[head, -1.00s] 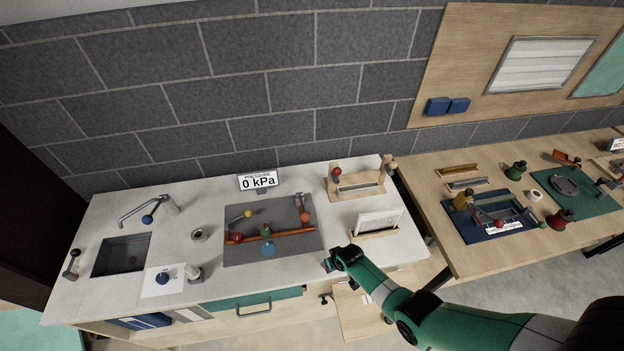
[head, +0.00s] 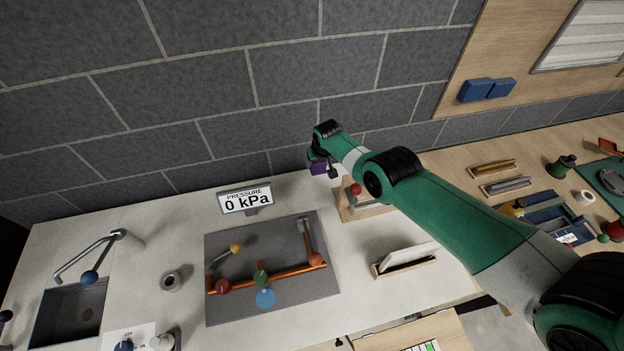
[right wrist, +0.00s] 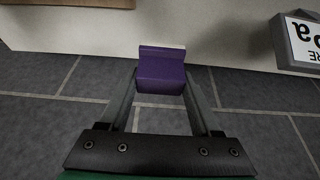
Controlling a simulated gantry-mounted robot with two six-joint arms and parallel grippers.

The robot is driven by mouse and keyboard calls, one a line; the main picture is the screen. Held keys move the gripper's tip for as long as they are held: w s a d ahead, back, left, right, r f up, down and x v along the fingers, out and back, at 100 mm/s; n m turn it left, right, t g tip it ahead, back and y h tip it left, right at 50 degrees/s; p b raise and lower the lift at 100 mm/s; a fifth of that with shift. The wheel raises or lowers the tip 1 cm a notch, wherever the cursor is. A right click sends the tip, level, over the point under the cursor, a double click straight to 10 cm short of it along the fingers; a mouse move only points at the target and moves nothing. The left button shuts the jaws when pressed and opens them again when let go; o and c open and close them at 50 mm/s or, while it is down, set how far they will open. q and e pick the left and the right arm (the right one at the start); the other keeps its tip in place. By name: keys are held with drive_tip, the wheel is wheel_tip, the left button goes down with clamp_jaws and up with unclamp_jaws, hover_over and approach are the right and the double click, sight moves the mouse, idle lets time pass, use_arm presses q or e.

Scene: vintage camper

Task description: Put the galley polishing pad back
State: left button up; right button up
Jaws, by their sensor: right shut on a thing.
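A purple block-shaped pad (head: 318,168) is held by my right gripper (head: 322,163) near the grey block wall, above the back edge of the counter. In the right wrist view the pad (right wrist: 161,70) sits between the two fingers (right wrist: 161,82), which close on its sides. It appears to be in the air, apart from the counter. A light wooden stand (head: 352,212) with a red ball stands just below and right of the gripper, partly hidden by my right arm. My left gripper is not in view.
A pressure display (head: 246,200) reading 0 kPa stands left of the gripper. A grey plate (head: 225,251) with orange pipe and coloured knobs lies in front of it. A wooden holder (head: 395,268) with a white panel stands at right. The faucet (head: 92,258) and sink are far left.

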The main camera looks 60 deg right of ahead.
drive_tip(key=shift+w+d+f, duration=0.25)
drive_tip(key=shift+f, duration=0.15)
drive_tip(key=shift+s+a+f, duration=0.1)
drive_tip(key=shift+f, duration=0.15)
wheel_tip(320, 180, down, 10)
drive_tip(key=b, duration=1)
drive_tip(key=shift+r, duration=0.25)
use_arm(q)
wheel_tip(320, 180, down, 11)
use_arm(e)
drive_tip(key=shift+f, duration=0.1)
drive_tip(key=o, duration=1)
drive_tip(key=shift+f, duration=0.1)
drive_tip(key=o, duration=0.4)
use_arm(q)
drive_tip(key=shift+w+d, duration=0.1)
use_arm(e)
drive_tip(key=shift+o, duration=0.2)
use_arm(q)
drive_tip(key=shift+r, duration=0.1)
